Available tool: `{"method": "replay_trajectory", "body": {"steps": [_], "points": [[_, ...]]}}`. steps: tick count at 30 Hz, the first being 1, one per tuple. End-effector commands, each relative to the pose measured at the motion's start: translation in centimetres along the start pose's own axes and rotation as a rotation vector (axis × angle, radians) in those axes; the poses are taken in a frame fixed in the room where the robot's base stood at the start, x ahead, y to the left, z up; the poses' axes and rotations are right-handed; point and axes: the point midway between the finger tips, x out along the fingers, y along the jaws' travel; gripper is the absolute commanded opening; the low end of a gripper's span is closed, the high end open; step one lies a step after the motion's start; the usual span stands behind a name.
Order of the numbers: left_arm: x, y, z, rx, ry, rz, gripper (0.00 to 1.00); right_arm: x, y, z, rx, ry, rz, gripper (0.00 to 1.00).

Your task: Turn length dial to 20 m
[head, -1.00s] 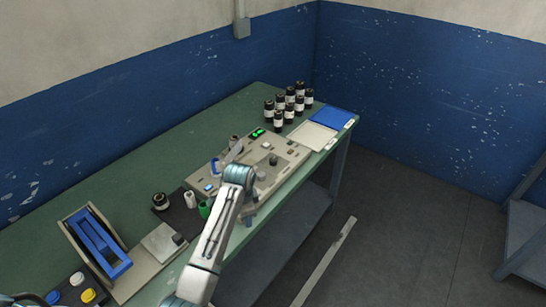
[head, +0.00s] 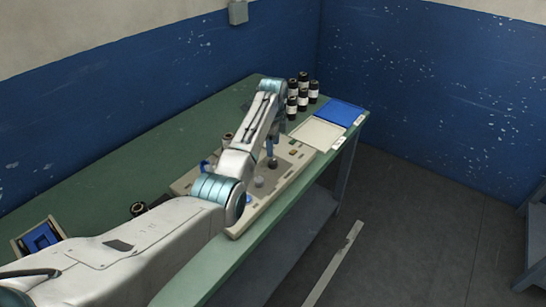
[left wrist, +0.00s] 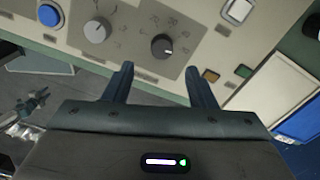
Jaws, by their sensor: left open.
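The machine panel (head: 185,184) is a beige box on the green table. In the left wrist view, a black dial (left wrist: 164,45) with a white mark sits inside a ring of printed numbers, some too blurred to read. A pale grey dial (left wrist: 97,30) sits to its left; it also shows in the head view (head: 259,182). I cannot read which dial is labelled length. My left gripper (left wrist: 160,72) is open and empty, its fingers on the near side of the black dial and apart from it. In the head view my left gripper (head: 271,152) is over the panel.
A blue button (left wrist: 48,15), a white button (left wrist: 239,10), an amber button (left wrist: 211,75) and a green button (left wrist: 242,71) surround the dials. Several dark bottles (head: 303,90), a blue tray (head: 340,113) and a cream tray (head: 316,134) stand to the right.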

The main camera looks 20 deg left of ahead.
Motion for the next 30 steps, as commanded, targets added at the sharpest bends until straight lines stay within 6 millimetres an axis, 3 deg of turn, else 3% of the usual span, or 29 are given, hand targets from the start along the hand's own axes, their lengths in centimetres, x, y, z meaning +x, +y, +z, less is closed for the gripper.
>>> {"method": "replay_trajectory", "body": {"steps": [4, 12, 23, 30], "points": [[2.8, 0.1, 0.0, -0.001, 0.000, 0.004, 0.51, -0.7, 0.4, 0.0, -0.002, 0.001, 0.004, 0.36], [6.3, 0.1, 0.1, -0.002, 0.000, 0.001, 0.51, -1.0, 0.5, -3.9, 0.001, 0.051, 0.005, 0.36], [6.8, 0.1, 0.1, -0.002, 0.000, 0.000, 0.51, -1.0, 0.1, -1.9, 0.001, 0.025, 0.000, 0.36], [6.8, 0.1, 0.1, -0.002, 0.000, 0.000, 0.07, -1.0, -0.4, -1.7, 0.003, 0.021, -0.005, 0.36]]}}
